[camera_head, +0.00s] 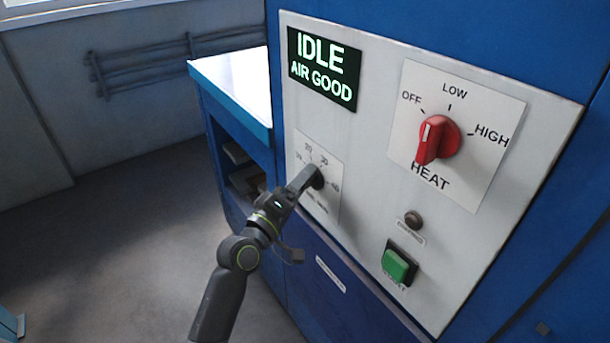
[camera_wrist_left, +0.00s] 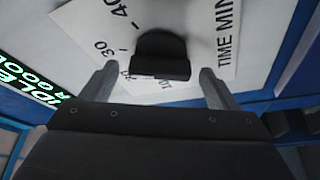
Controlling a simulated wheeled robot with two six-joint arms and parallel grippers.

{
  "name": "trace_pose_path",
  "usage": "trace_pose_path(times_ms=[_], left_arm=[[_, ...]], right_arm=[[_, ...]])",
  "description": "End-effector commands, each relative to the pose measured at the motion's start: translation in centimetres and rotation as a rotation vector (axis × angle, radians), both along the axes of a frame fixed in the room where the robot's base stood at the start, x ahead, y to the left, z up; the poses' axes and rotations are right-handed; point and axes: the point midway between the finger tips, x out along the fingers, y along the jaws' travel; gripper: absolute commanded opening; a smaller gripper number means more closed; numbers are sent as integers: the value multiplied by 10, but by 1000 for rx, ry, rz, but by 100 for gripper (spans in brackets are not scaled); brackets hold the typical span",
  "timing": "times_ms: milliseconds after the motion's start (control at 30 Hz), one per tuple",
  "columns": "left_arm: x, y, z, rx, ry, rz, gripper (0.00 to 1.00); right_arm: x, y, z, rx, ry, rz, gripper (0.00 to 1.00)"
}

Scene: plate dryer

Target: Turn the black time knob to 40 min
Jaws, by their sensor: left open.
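The black time knob (camera_head: 319,178) sits on a white dial plate (camera_head: 329,207) at the lower left of the panel. In the left wrist view the knob (camera_wrist_left: 161,54) is near the top centre, with the marks 10, 20, 30, 40 and "TIME MIN" around it. I cannot make out a pointer mark on it. My left gripper (camera_head: 307,180) is right at the knob. In the left wrist view its two fingers (camera_wrist_left: 157,80) are open, one on each side of the knob, with a gap to it on both sides. In the head view the gripper hides part of the knob and dial.
The panel also carries a red heat knob (camera_head: 437,139), a green button (camera_head: 398,265), a small dark round part (camera_head: 413,219) and a display (camera_head: 324,70) reading "IDLE AIR GOOD". A blue cabinet with a white top (camera_head: 237,84) stands left of the panel.

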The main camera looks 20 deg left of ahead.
Motion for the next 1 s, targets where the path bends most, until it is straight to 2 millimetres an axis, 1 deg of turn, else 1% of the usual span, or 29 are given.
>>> trace_pose_path(times_ms=[33, 100, 200, 533, 567, 867, 900, 1000], left_arm=[[7, -2, 2, 0, 0, 0, 82], [13, -4, 3, 0, 0, 1, 82], [19, -6, 4, 0, 0, 1, 82], [22, -7, 3, 0, 0, 1, 82], [22, -7, 3, 0, 0, 1, 79], [21, -7, 3, 0, 0, 1, 40], [21, -6, 3, 0, 0, 1, 37], [21, -6, 3, 2, -1, 1, 37]], right_arm=[[0, 0, 2, 0, -1, 0, 0], [1, 0, 3, 0, -1, 0, 0], [1, 0, 4, 0, -2, 0, 0], [2, 0, 4, 0, -3, 0, 0], [2, 0, 4, 0, -3, 0, 0], [2, 0, 4, 0, -3, 0, 0], [2, 0, 4, 0, -3, 0, 0], [2, 0, 3, 0, -3, 0, 0]])
